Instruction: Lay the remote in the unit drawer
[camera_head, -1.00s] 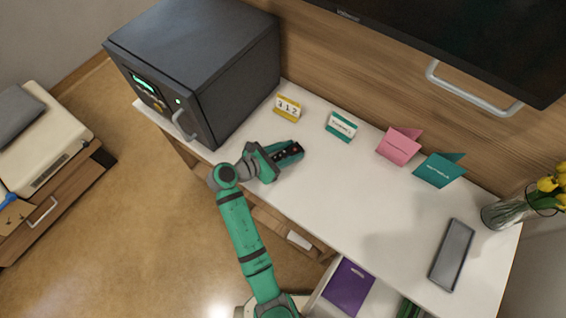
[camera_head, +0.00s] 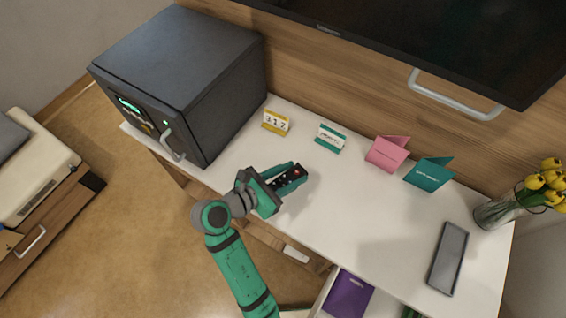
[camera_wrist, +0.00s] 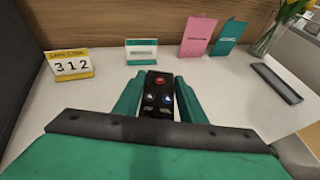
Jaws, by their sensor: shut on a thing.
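The remote (camera_head: 287,180) is dark with a red button and a few pale buttons. My gripper (camera_head: 291,176) is shut on it, over the white top of the unit near its front edge. In the wrist view the remote (camera_wrist: 158,93) stands between the two green fingers, its far end showing and its near end hidden behind the gripper body. I cannot tell how high it is above the top. An open drawer (camera_head: 322,304) shows below the front edge at the bottom of the head view, partly cut off, with a purple item (camera_head: 348,294) in it.
A dark grey safe-like box (camera_head: 190,85) stands left on the white top (camera_head: 340,210). A yellow number stand (camera_head: 275,122), a teal-edged card (camera_head: 330,138), pink (camera_head: 387,153) and teal (camera_head: 429,173) folded cards line the back. A grey tray-like slab (camera_head: 448,258) and a flower vase (camera_head: 494,213) are right.

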